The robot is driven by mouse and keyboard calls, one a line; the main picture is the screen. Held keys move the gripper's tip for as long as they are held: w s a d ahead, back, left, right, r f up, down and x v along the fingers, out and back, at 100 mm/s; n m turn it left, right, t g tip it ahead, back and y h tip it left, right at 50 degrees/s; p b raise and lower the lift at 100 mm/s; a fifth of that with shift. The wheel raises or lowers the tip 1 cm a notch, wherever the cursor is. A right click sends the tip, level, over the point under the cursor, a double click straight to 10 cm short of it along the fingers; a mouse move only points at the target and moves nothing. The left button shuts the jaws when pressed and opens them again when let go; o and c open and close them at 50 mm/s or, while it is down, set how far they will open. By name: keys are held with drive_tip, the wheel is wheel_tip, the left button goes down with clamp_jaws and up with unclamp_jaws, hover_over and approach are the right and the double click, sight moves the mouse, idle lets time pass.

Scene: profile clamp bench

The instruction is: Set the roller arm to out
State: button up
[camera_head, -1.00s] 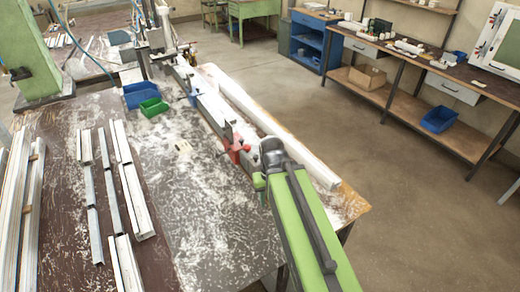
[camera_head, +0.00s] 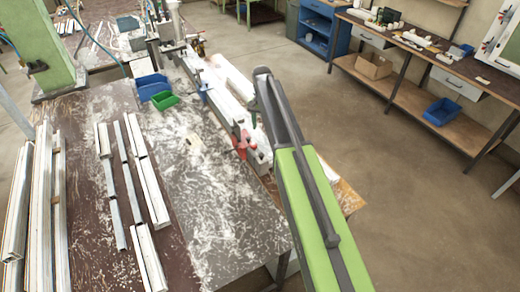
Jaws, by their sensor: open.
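The long grey and white profile clamp rail (camera_head: 222,108) runs along the bench from the back left toward the front right. A red clamp part (camera_head: 241,144) sits on its near end, and a small blue part (camera_head: 203,92) sits farther back on it. I cannot tell for sure which part is the roller arm or how it is set. My green and dark grey arm rises from the lower right and covers part of the rail's near end and the white profile behind it. My gripper cannot be made out.
The bench top (camera_head: 205,205) is littered with white shavings. Metal profiles (camera_head: 140,180) lie on its left. Blue (camera_head: 152,82) and green (camera_head: 164,101) bins stand behind. A green column (camera_head: 42,45) is at the back left. Open floor (camera_head: 395,190) lies right of the bench.

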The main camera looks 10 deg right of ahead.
sight(262, 155)
wheel_tip(262, 155, down, 18)
drive_tip(key=b, duration=1.7)
drive_tip(key=shift+r+b, duration=0.15)
drive_tip(key=shift+b, duration=0.15)
drive_tip(key=shift+r, duration=0.1)
clamp_jaws()
drive_tip(key=shift+s, duration=0.1)
